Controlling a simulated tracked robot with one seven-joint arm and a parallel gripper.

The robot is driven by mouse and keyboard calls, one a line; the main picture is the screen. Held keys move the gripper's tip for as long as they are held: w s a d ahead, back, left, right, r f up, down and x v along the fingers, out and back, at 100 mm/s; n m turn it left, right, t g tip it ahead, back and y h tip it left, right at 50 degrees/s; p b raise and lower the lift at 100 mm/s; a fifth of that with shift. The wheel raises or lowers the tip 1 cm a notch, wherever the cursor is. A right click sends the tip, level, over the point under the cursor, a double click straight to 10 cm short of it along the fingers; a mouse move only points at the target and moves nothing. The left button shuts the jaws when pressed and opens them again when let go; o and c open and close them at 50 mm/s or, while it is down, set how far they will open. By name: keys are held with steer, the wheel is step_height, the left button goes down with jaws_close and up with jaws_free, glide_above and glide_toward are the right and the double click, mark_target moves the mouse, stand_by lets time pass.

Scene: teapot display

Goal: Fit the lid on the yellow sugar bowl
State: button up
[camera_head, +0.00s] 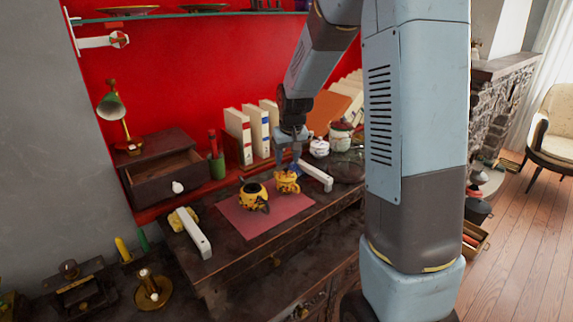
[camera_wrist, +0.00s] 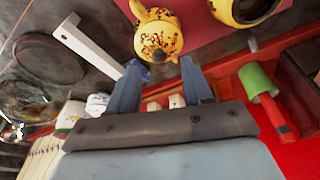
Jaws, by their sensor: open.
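Two yellow pots with dark spots stand on the red mat (camera_head: 285,219) on the dark bench. The left pot (camera_head: 252,190) has a dark open mouth, which partly shows at the top of the wrist view (camera_wrist: 262,12). The right pot (camera_head: 288,183) looks closed on top and shows its spotted yellow surface in the wrist view (camera_wrist: 158,36). I cannot tell for sure which is the sugar bowl, and no separate lid is clear. My gripper (camera_head: 289,160) is open and empty, just above and behind the right pot; its blue fingers (camera_wrist: 161,65) point toward that pot.
A white bar (camera_head: 315,176) lies right of the mat, another (camera_head: 193,233) to the left beside a yellow lump (camera_head: 183,219). Behind are a green cup (camera_head: 217,167), white books (camera_head: 238,136) and lidded jars (camera_head: 341,136). An open drawer box (camera_head: 165,175) stands left.

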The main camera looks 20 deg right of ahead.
steer(key=v, duration=0.9)
steer(key=shift+r, duration=0.35)
steer(key=s+r+t, duration=0.1)
steer(key=s+r, duration=0.3)
steer(key=s, duration=1)
steer(key=s+r+t, duration=0.1)
steer(key=s+r, duration=0.3)
steer(key=s, duration=1.1)
steer(key=shift+a, duration=0.15)
steer(key=shift+c, duration=0.5)
stand_by(0.4)
